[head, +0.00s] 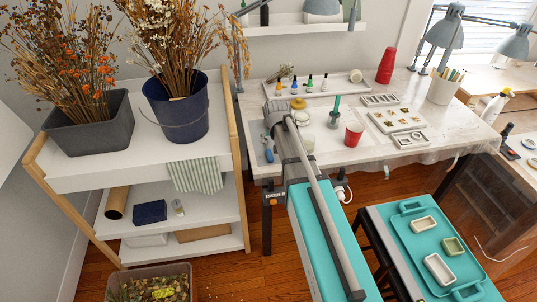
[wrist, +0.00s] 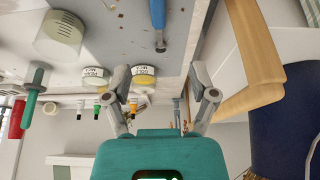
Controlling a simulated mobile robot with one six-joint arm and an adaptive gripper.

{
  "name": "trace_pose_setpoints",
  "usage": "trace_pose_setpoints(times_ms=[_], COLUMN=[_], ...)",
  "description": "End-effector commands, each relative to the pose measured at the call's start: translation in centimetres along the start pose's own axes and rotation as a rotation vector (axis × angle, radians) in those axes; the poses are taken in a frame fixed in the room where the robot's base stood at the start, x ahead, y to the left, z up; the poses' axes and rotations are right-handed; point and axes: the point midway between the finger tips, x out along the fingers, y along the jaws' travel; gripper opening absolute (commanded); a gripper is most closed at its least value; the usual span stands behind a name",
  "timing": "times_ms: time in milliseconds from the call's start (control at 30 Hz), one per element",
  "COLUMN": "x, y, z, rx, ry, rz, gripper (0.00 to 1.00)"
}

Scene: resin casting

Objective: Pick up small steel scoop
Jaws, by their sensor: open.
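No steel scoop can be made out for certain. A blue-handled tool (wrist: 158,14) with a metal end lies on a grey surface in the wrist view, above the gap between my fingers. A small blue tool (head: 269,155) also shows on the grey mat (head: 256,140) at the table's left end in the head view. My gripper (wrist: 162,82) is open, with nothing between its fingers, and apart from the tool. In the head view my own arm reaches over the table's left end and hides part of it.
Labelled jars (wrist: 95,76) and a pale cup (wrist: 60,34) stand close by in the wrist view. A green-handled tool (head: 335,108) and a red cup (head: 354,134) stand right of my arm. A wooden-framed shelf (head: 100,180) with a dark blue bucket (head: 178,110) borders the left side.

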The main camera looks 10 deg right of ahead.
Motion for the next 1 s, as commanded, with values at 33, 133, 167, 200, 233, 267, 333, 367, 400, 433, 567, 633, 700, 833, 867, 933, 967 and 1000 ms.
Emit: trace_pose_setpoints(times_ms=[33,133,167,200,233,267,333,367,400,433,567,633,700,833,867,933,967,1000], x=[0.2,0.7,0.9,1.2,1.4,1.6,2.2,2.5,2.9,3.1,4.2,4.8,5.3,6.4,6.7,7.2,7.5,7.7], y=[0.0,0.0,0.0,0.1,0.1,0.1,0.1,0.1,0.1,0.1,0.1,0.1,0.1,0.1,0.2,0.2,0.2,0.2], z=[0.0,0.0,0.1,0.1,0.1,0.1,0.1,0.1,0.1,0.1,0.1,0.1,0.1,0.1,0.1,0.1,0.1,0.1], rx=[0.0,0.0,0.0,0.001,0.001,0.001,0.001,0.001,0.001,0.001,0.001,0.001,0.001,0.002,0.002,0.002,0.002,0.002], ry=[0.0,0.0,0.0,0.0,0.0,0.0,0.0,0.0,0.0,0.0,0.0,0.0,0.0,0.0,0.0,0.0,0.0,0.0], rz=[0.0,0.0,0.0,0.0,0.0,0.0,0.0,0.0,0.0,0.0,0.0,0.001,0.001,0.001,0.001,0.001,0.001,0.001], gripper=[0.74,0.74,0.74,0.74,0.74,0.74,0.74,0.74,0.74,0.74,0.74,0.74,0.74,0.74,0.74,0.74,0.74,0.74])
